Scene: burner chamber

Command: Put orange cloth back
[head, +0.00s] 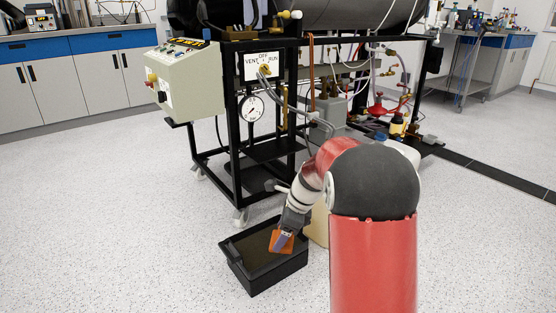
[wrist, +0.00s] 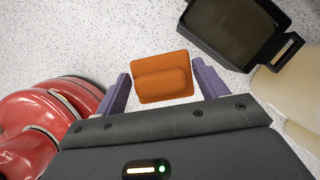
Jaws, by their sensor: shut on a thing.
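The orange cloth (head: 276,243) is a small folded pad, held low in my gripper (head: 284,238). In the wrist view the cloth (wrist: 162,78) sits between the two purple fingers of my gripper (wrist: 163,86), which is shut on it. A black open tray (head: 238,277) stands on the floor. In the head view the cloth overlaps the tray's inside. In the wrist view the tray (wrist: 215,52) lies to the upper right, and speckled floor shows behind the cloth. The exact height of the cloth above the floor is unclear.
A beige container (head: 318,224) stands right of the tray and also shows in the wrist view (wrist: 288,92). Behind is a black wheeled frame (head: 236,165) with a control box (head: 186,85), gauge and hoses. Open floor (head: 110,220) lies to the left.

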